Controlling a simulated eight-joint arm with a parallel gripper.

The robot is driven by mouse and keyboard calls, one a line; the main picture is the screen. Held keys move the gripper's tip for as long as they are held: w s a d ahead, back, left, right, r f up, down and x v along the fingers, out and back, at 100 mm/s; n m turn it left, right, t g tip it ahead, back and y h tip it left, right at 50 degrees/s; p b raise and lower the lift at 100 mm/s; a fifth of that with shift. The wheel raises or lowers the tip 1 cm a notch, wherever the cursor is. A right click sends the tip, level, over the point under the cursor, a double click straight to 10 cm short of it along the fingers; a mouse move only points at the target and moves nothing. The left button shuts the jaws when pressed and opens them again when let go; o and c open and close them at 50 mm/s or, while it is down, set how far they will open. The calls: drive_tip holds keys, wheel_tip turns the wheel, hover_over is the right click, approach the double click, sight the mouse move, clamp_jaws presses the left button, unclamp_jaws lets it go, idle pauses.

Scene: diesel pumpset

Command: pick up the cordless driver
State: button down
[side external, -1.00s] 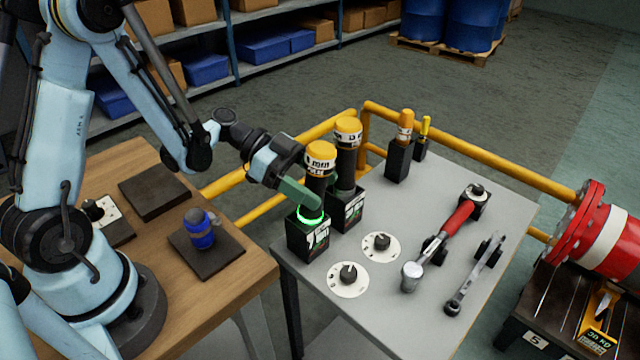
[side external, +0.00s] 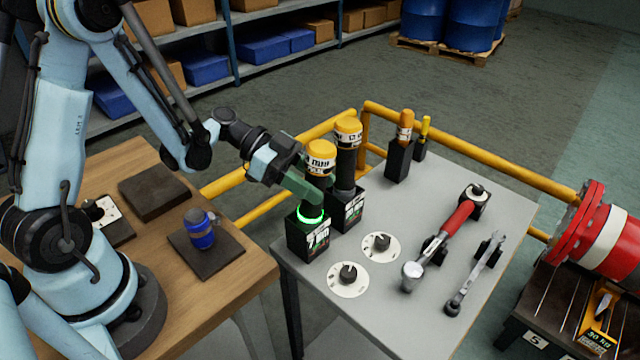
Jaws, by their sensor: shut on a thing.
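The cordless driver, which I take to be the nearer of two upright black tools with yellow tops (side external: 321,156), stands in a black holder (side external: 306,238) at the table's left edge. A green ring glows around its lower part. My gripper (side external: 308,188) reaches in from the left with green fingers, shut on the driver's dark body below the yellow top. The far finger is hidden behind the driver. The driver is upright, its lower end still at the holder.
A second yellow-topped tool (side external: 347,135) stands close behind the driver. Two white discs (side external: 348,280) lie in front. A red-handled wrench (side external: 458,218) and a spanner (side external: 474,276) lie to the right. A yellow rail (side external: 470,150) runs along the table's back.

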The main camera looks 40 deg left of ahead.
wheel_tip(320, 180, up, 18)
idle(1.1)
drive_tip(key=c, duration=1.1)
unclamp_jaws()
drive_tip(key=shift+f, duration=0.1)
clamp_jaws()
